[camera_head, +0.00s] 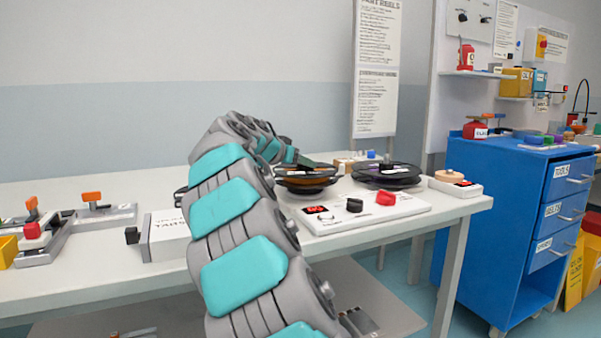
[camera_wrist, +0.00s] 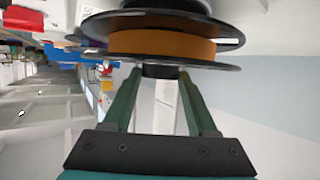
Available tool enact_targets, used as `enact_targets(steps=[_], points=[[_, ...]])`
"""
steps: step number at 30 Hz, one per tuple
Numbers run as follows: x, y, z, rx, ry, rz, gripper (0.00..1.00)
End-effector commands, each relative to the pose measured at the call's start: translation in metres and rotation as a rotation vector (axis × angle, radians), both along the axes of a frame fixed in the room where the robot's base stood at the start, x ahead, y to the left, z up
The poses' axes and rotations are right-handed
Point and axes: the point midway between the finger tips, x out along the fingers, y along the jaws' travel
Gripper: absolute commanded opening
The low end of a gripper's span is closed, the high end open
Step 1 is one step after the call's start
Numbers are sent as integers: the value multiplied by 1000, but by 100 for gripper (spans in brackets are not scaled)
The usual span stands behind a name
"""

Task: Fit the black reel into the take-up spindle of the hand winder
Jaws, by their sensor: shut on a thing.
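My gripper (camera_wrist: 160,72) is shut on the dark hub of a black-flanged reel with an orange-brown winding (camera_wrist: 163,44). In the head view this reel (camera_head: 305,172) is over the left side of the hand winder, roughly level. The winder (camera_head: 345,222) is a white box with a black knob, a red knob and a red display. Another black disc or reel (camera_head: 388,173) sits at the winder's right side. In the wrist view a dark disc with a grey body lies just beyond the held reel; whether they touch is unclear. The spindle under the held reel is hidden.
A white box (camera_head: 165,236) and grey fixtures with orange handles (camera_head: 92,200) stand on the white table (camera_head: 80,285) to the left. A blue drawer cabinet (camera_head: 490,190) stands beyond the table's right end.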

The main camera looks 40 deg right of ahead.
Motion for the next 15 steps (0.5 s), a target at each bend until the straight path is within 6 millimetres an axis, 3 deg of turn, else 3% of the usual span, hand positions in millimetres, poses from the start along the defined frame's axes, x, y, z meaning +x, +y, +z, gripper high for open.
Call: enact_targets(steps=[5, 15], points=[[-1, 0, -21, -1, 4, -2, 0], [0, 0, -25, -1, 0, -1, 0]])
